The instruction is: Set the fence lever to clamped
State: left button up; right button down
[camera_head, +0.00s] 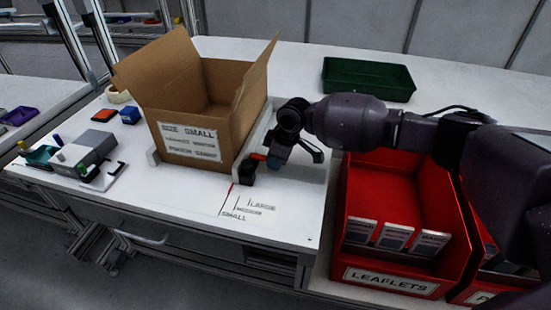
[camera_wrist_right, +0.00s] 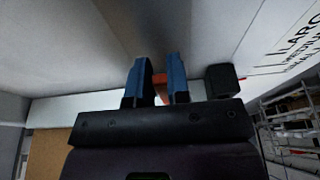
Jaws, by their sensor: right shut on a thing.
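The orange-red fence lever (camera_head: 258,156) shows beside the right front corner of the open carton, next to a black block (camera_head: 246,173). My right gripper (camera_head: 274,160) is at the lever, its blue fingers pointing down. In the right wrist view the lever (camera_wrist_right: 160,84) shows between the two blue fingers (camera_wrist_right: 156,80), which are shut on it and hide part of it. The black block (camera_wrist_right: 222,80) stands just right of them. The pale fence (camera_head: 262,126) runs along the carton's right side. My left gripper is not in view.
The carton (camera_head: 193,142) stands open on the white bench. Printed size marks (camera_head: 240,210) lie in front of the fence. A red leaflets bin (camera_head: 390,282) stands at right, a green tray (camera_head: 368,77) behind. A grey device (camera_head: 85,150) sits at left.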

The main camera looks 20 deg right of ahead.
jog(key=c, duration=1.1)
grip_release()
jog(key=shift+r, duration=0.35)
jog(key=p+v, duration=0.2)
jog(key=v, duration=0.8)
jog(key=shift+d, duration=0.1)
